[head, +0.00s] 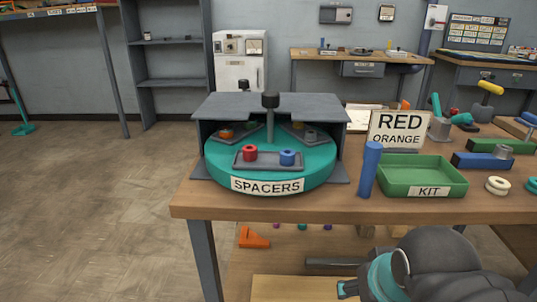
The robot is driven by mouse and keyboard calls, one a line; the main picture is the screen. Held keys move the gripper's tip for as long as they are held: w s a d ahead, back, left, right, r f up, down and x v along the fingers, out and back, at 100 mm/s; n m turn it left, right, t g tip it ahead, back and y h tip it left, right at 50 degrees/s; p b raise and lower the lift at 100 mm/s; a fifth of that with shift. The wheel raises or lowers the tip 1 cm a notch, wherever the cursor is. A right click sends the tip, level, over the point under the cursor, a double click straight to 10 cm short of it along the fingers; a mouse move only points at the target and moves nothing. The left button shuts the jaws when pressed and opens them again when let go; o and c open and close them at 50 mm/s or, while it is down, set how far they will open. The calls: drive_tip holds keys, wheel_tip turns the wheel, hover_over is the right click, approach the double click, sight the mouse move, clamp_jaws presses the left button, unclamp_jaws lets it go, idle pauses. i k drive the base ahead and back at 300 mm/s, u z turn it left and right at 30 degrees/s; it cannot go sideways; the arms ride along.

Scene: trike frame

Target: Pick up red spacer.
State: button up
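The red spacer (250,153) is a small upright ring. It stands on the left part of a grey tray (269,165) at the front of the teal turntable (225,172) labelled SPACERS. A blue spacer (287,157) stands on the same tray to its right, a little apart. A card (399,128) behind the kit tray reads RED and ORANGE. A green tray (455,178) labelled KIT is on the bench to the right. Part of my arm shows at the bottom right, below and in front of the bench; I cannot make out my gripper's fingertips.
A grey cover (225,106) spans the turntable's back, over an orange spacer (226,134) and other dim parts. A blue cylinder (370,168) stands between the turntable and kit tray. The turntable's front is open. Tools and rings crowd the bench's right.

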sight(249, 152)
drive_tip(key=u, duration=0.55)
drive_tip(key=k, duration=1.3)
drive_tip(key=u, duration=1.2)
drive_tip(key=i, duration=1.45)
drive_tip(key=z, duration=0.75)
